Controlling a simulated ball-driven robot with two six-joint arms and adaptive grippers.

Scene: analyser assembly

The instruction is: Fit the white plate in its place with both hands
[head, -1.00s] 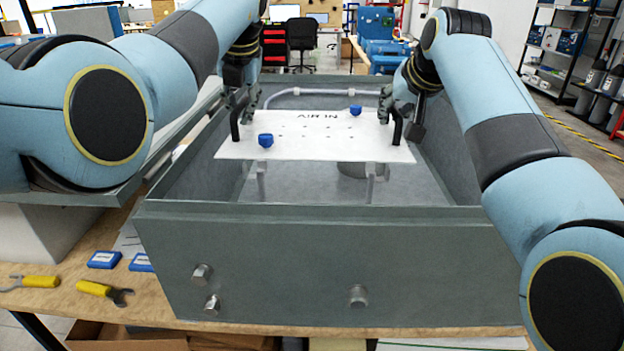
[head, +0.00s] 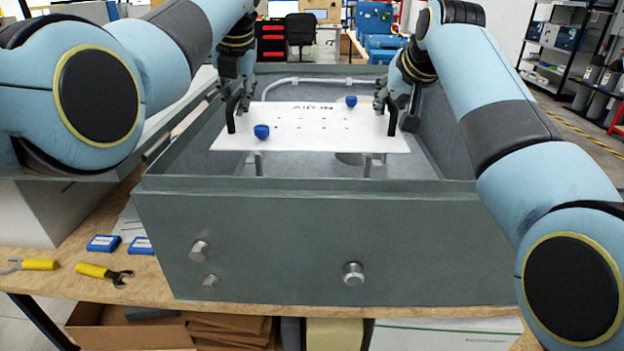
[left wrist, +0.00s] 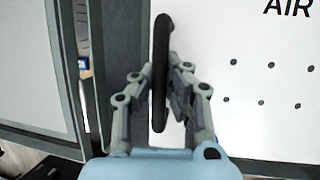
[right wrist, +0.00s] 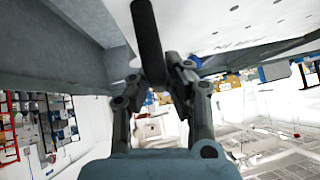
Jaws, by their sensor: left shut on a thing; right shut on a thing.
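The white plate (head: 300,128), marked AIR IN and dotted with small holes, lies roughly level within the open grey box (head: 330,240). It has a black handle at each end and two blue knobs. My left gripper (head: 238,92) is shut on the left handle (head: 231,115); the left wrist view shows its fingers on either side of that handle (left wrist: 160,70). My right gripper (head: 388,98) is shut on the right handle (head: 393,120); the right wrist view shows that handle (right wrist: 147,40) between its fingers. Posts show below the plate's near edge; whether the plate touches them is unclear.
The box walls surround the plate. A pipe (head: 310,82) runs along the back inside. Yellow-handled tools (head: 95,271) and blue boxes (head: 103,243) lie on the wooden table at left. Bolts stick out of the box's front wall.

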